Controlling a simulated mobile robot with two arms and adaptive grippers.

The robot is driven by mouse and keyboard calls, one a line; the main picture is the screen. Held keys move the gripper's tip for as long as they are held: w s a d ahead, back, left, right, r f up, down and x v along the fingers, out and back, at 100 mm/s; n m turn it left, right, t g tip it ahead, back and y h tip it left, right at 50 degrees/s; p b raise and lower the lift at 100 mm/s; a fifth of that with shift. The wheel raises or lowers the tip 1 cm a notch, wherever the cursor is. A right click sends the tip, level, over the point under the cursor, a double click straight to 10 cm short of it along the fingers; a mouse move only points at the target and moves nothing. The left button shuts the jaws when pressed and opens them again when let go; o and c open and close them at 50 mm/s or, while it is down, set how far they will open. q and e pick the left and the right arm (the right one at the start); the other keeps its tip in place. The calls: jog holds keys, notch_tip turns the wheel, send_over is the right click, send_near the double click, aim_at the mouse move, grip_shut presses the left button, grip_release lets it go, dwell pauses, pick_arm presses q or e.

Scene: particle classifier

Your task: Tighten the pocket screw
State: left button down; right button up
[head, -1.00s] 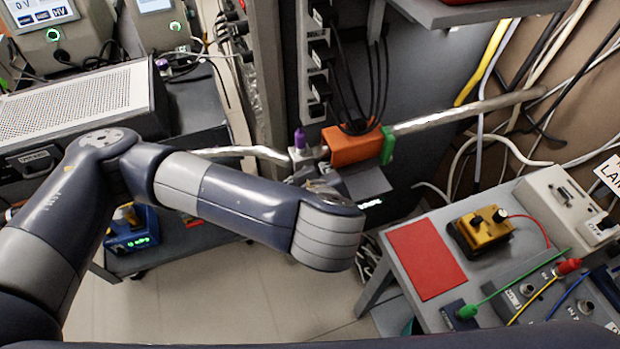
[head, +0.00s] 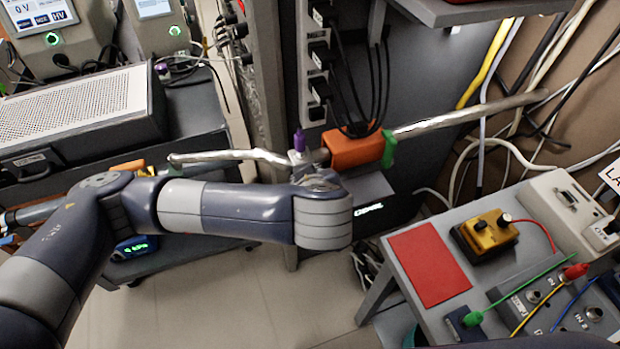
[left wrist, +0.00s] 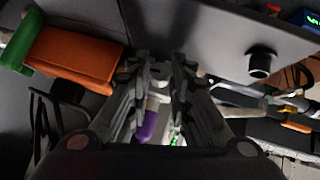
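A purple-topped knob (head: 299,140), which I take to be the pocket screw, stands upright on a fitting of the silver pipe (head: 235,155), left of the orange block (head: 355,151). In the head view my left gripper (head: 318,178) is just below and right of this knob, partly hidden by my wrist. In the left wrist view the left gripper (left wrist: 161,75) has its two fingers apart with a narrow gap. The purple knob (left wrist: 148,125) shows beside the left finger, partly covered by it. I cannot tell whether they touch. My right gripper is out of view.
A green clip (head: 389,148) sits at the orange block's right end. Black cables hang above it from a socket strip (head: 319,55). A grey table with a red mat (head: 428,263) and a yellow device (head: 486,236) stands at the lower right.

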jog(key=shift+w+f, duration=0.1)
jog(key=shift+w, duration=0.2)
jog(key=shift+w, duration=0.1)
pick_arm(q)
jog(key=shift+d+y+b, duration=0.1)
jog(key=shift+y+b, duration=0.2)
jog(key=shift+y, duration=0.1)
jog(key=shift+w+d+m+g+y+b, duration=0.15)
jog(key=shift+m+g+y+b, duration=0.15)
jog(key=shift+m+y, duration=0.25)
jog(key=shift+w+d+m+g+y+b, duration=0.1)
jog(key=shift+m+g+y+b, duration=0.25)
jog(key=shift+y, duration=0.3)
jog(key=shift+d+m+y+b, duration=0.2)
jog(key=shift+m+y+b, duration=0.3)
jog(key=shift+y+b, duration=0.4)
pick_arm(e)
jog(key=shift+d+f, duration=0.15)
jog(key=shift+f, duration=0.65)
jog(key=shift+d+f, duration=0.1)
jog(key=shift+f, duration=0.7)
pick_arm(q)
jog(key=shift+s+g, duration=0.1)
jog(key=shift+g, duration=0.15)
jog(key=c, duration=1.4)
grip_release()
jog(key=shift+c, duration=0.2)
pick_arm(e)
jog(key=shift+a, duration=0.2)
